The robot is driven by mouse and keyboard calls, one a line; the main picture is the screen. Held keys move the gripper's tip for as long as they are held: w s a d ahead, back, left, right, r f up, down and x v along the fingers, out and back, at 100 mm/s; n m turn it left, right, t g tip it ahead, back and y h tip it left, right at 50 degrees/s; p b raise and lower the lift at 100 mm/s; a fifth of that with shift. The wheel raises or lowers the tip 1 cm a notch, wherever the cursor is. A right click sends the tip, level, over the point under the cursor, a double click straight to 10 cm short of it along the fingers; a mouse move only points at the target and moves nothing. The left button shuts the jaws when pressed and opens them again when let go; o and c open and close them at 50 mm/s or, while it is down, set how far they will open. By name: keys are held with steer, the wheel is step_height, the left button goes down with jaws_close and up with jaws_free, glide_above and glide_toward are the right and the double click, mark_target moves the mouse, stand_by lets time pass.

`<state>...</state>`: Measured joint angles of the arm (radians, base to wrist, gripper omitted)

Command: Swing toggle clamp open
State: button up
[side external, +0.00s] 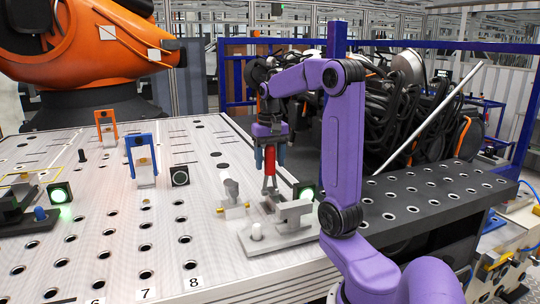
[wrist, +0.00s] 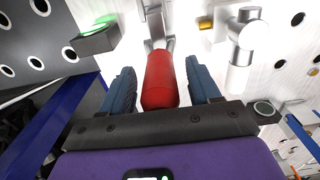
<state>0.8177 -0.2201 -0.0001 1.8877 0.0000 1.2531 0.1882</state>
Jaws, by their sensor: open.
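The toggle clamp has a red handle (side external: 270,160) that stands roughly upright above its metal linkage (side external: 269,185) on a grey fixture plate (side external: 282,238). My gripper (side external: 268,165) points down, with its blue fingers on both sides of the handle. In the wrist view the red handle (wrist: 161,82) lies between the two blue fingers of my gripper (wrist: 163,86), with a visible gap on each side. The gripper is open around the handle, not closed on it. The linkage (wrist: 155,22) shows beyond the handle, partly cut off by the frame edge.
A grey cylindrical part with a brass fitting (side external: 232,194) stands close left of the clamp. A box with a green light (side external: 305,191) is close right. Blue (side external: 142,158) and orange (side external: 107,126) frames stand farther left. The perforated table (side external: 110,215) has free room between them.

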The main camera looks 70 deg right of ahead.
steer(key=c, duration=0.8)
steer(key=shift+o, duration=0.2)
steer(key=shift+d, duration=0.1)
